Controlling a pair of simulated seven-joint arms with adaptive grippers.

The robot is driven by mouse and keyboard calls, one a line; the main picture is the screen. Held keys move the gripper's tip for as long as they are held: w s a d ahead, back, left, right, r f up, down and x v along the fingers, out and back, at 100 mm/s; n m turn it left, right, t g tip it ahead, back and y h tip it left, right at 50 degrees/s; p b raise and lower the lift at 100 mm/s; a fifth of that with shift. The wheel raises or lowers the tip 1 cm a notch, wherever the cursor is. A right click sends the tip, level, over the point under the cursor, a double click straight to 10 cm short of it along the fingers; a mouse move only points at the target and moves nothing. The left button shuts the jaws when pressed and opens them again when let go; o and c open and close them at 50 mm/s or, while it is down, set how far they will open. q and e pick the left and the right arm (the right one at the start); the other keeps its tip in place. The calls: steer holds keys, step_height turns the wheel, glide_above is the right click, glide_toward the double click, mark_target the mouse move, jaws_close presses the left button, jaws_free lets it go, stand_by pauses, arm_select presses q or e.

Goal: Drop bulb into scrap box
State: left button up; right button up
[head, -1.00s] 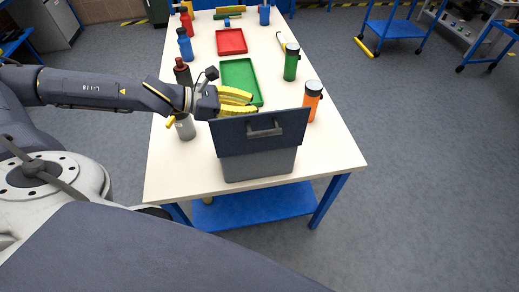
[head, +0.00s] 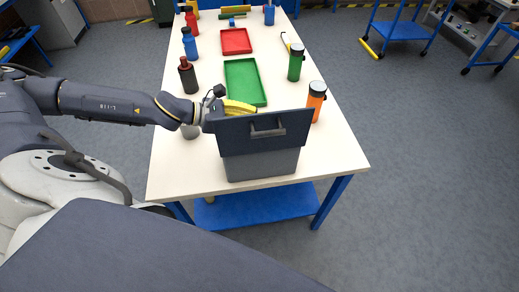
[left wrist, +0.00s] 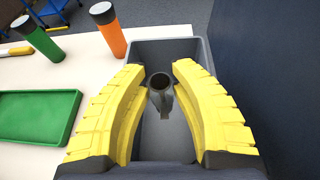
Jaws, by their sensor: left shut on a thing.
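The scrap box (head: 262,164) is a grey bin at the near end of the table, with its dark lid (head: 265,133) standing up towards me. My left gripper (left wrist: 160,72) has yellow fingers and is over the box opening; in the head view its fingertips are hidden behind the lid. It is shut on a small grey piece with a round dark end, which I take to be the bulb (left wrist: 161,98). The bulb shows between the fingers in the left wrist view, above the box floor, and is hidden in the head view. My right gripper is not in view.
An orange bottle (head: 316,100) stands close to the box's right, with a green bottle (head: 296,62) behind it. A green tray (head: 257,101) and a red tray (head: 249,51) lie further back. Several bottles line the left edge. The near right table corner is clear.

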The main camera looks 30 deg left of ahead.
arm_select(q)
steer(key=shift+f, duration=0.35)
stand_by(0.3)
steer(key=o, duration=1)
steer(key=shift+r, duration=0.1)
steer(key=shift+r, duration=4.8)
steer(key=shift+r, duration=0.1)
